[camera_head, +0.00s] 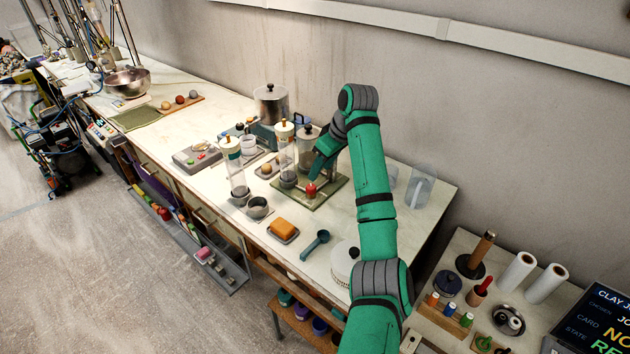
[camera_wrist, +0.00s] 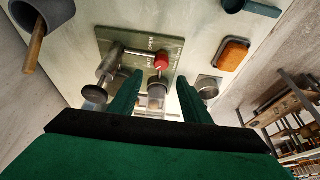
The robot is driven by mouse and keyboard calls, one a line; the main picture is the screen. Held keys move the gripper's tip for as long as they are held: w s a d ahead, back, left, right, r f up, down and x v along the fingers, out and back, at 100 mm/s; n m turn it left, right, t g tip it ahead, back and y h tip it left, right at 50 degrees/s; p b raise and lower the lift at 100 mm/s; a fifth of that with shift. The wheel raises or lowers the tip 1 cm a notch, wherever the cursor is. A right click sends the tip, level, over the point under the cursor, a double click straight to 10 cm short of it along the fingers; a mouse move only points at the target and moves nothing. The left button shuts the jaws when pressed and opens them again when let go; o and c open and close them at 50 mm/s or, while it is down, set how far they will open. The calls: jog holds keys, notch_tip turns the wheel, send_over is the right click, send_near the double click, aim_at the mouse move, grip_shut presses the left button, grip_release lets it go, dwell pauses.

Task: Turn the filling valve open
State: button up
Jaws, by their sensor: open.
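The filling valve shows as a small red knob (camera_head: 311,189) on a green base plate (camera_head: 334,189), in front of clear cylinders and a metal canister. In the wrist view the red knob (camera_wrist: 161,61) sits at the end of a metal pipe (camera_wrist: 135,53) on the plate. My gripper (camera_wrist: 160,82) is open, its two green fingers apart and pointing toward the knob. The knob lies just beyond the fingertips, roughly between them, and is not gripped. In the head view my gripper (camera_head: 318,170) is above and close to the knob; its fingertips are partly hidden.
Glass cylinders (camera_head: 286,160) and a metal pot (camera_head: 270,103) stand close by. A small metal cup (camera_head: 258,207), an orange block on a tray (camera_head: 283,229) and a blue scoop (camera_head: 316,244) lie nearer the front edge. A clear container (camera_head: 422,187) stands right of my arm.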

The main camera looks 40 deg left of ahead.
aim_at(311, 187)
jog(key=x, duration=0.8)
jog(key=shift+s+a+f, duration=0.1)
jog(key=shift+s+f, duration=0.1)
jog(key=shift+f, duration=0.15)
jog(key=c, duration=1)
